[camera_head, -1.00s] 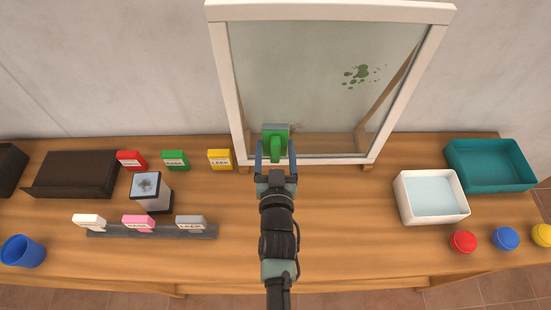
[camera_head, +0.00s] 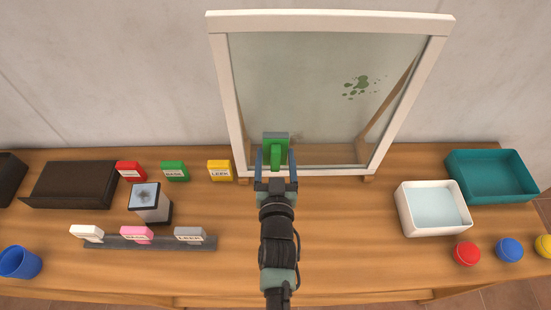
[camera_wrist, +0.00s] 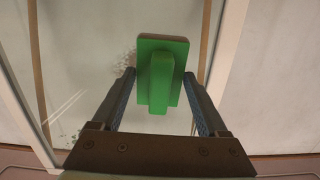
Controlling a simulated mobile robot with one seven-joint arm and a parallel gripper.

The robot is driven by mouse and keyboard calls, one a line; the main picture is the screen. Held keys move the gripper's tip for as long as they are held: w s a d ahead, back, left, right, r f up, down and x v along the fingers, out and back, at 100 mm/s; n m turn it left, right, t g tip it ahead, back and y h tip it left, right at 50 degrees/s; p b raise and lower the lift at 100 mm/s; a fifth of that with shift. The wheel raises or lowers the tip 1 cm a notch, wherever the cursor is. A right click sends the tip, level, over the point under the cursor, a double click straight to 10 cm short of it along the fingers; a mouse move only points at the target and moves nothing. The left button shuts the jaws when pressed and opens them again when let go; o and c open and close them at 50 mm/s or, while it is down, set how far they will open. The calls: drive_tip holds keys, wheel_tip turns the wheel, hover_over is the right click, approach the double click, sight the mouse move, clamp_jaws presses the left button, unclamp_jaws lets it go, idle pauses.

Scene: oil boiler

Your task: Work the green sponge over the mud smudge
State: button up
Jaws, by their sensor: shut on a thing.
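My gripper (camera_head: 276,165) is shut on the sponge's handle; the sponge also shows in the wrist view (camera_wrist: 162,72) between my fingers (camera_wrist: 160,100). I cannot tell whether the sponge touches the glass.
A white basin of water (camera_head: 433,209) and a teal tray (camera_head: 491,176) stand at the right. Small labelled packets (camera_head: 174,171) and a dark holder (camera_head: 70,185) are at the left.

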drive_tip(key=shift+w+r+b, duration=0.1)
drive_tip(key=shift+w+b, duration=0.3)
drive_tip(key=shift+b, duration=0.05)
idle(1.0)
drive_tip(key=shift+d+b, duration=0.2)
drive_tip(key=shift+b, duration=0.65)
drive_tip(key=shift+d+b, duration=0.45)
drive_tip(key=shift+b, duration=0.65)
drive_tip(key=shift+a+r+p, duration=0.1)
drive_tip(key=shift+p, duration=0.55)
drive_tip(key=shift+a+p, duration=0.2)
drive_tip(key=shift+p, duration=0.7)
drive_tip(key=shift+w+a+p, duration=0.15)
drive_tip(key=shift+a+p, duration=0.15)
drive_tip(key=shift+p, duration=0.6)
drive_tip(key=shift+a+p, duration=0.35)
drive_tip(key=shift+p, duration=0.8)
drive_tip(key=shift+a+p, duration=0.25)
drive_tip(key=shift+p, duration=0.35)
